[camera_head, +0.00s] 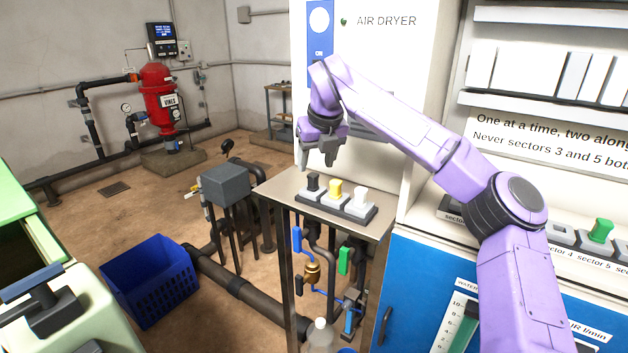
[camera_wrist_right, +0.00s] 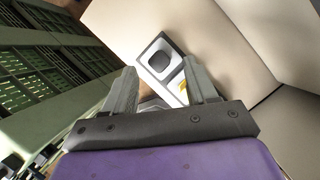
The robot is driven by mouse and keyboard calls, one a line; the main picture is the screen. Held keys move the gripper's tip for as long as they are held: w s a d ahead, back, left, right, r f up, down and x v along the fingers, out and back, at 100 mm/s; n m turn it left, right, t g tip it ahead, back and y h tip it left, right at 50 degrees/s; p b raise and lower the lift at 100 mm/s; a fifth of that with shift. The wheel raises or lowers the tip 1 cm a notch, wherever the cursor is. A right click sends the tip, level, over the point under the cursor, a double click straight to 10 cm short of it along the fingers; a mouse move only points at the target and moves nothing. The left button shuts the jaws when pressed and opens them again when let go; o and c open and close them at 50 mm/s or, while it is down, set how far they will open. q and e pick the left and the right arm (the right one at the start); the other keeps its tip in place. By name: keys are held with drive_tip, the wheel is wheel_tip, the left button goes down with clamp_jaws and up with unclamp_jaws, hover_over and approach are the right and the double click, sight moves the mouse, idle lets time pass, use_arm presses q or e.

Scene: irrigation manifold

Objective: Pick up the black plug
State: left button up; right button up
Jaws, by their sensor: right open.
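The black plug (camera_head: 313,183) stands upright at the left end of a grey holder (camera_head: 348,210) on a small metal-topped stand. A yellow plug (camera_head: 335,190) and a white plug (camera_head: 360,198) stand beside it in the same holder. My right gripper (camera_head: 325,160) is open and empty, pointing down above the black plug and apart from it. In the right wrist view the black plug (camera_wrist_right: 160,60) shows from above, beyond and between the open fingers (camera_wrist_right: 161,88). Part of the yellow plug (camera_wrist_right: 182,92) shows near the right finger. My left gripper is not in view.
The stand's top (camera_head: 283,186) is bare around the holder. The white air dryer cabinet (camera_head: 385,75) rises close behind it. Pipes and valves hang below the top. A blue cabinet (camera_head: 425,290) adjoins on the right; a blue crate (camera_head: 150,280) sits on the floor at left.

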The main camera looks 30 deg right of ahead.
sight(313, 175)
drive_tip(key=x, duration=0.2)
drive_tip(key=p+x, duration=0.1)
drive_tip(key=x, duration=0.1)
drive_tip(key=shift+w+a+f, duration=0.1)
drive_tip(key=shift+w+f, duration=0.05)
drive_tip(key=shift+f, duration=0.55)
clamp_jaws()
drive_tip(key=shift+r, duration=0.1)
